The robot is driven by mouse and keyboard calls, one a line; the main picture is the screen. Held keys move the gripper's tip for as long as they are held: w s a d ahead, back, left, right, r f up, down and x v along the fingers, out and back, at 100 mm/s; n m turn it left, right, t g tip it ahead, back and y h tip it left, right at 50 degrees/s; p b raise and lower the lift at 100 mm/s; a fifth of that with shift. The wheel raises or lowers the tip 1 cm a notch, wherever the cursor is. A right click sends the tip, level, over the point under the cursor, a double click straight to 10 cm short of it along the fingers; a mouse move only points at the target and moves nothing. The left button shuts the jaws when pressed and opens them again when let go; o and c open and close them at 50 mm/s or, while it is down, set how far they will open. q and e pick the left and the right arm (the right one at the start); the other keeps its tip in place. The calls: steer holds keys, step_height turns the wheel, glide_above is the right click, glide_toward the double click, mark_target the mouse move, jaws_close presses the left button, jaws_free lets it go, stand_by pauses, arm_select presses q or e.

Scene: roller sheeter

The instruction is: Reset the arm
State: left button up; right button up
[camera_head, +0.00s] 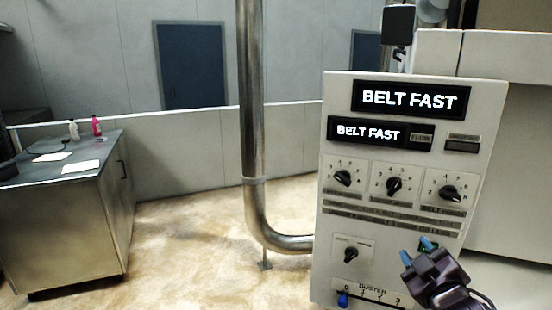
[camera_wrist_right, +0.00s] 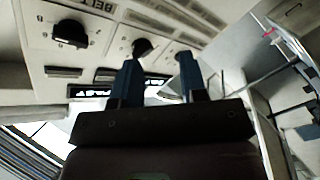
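My right gripper (camera_head: 418,258) is at the lower right of the head view, in front of the lower right part of the control panel (camera_head: 400,235). Its two blue-tipped fingers are spread apart with nothing between them. In the right wrist view the fingers (camera_wrist_right: 157,80) also stand apart, pointing toward the panel's knobs and labels. I cannot tell whether a finger touches the panel. My left gripper is in neither view.
The panel has two "BELT FAST" displays (camera_head: 408,97), several black knobs (camera_head: 394,185) and a blue-tipped duster lever (camera_head: 343,299). A metal pipe (camera_head: 250,110) stands left of it. A cabinet (camera_head: 65,225) is at far left; the floor between is mostly clear.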

steer(key=s+f+m+g, duration=0.3)
steer(key=s+f, duration=0.8)
steer(key=f, duration=0.5)
steer(key=s+f+m+g, duration=0.3)
steer(key=s+f, duration=0.8)
steer(key=f, duration=0.6)
steer(key=shift+a+m+b, duration=0.35)
steer(key=shift+m+b, duration=0.05)
steer(key=shift+m, duration=0.4)
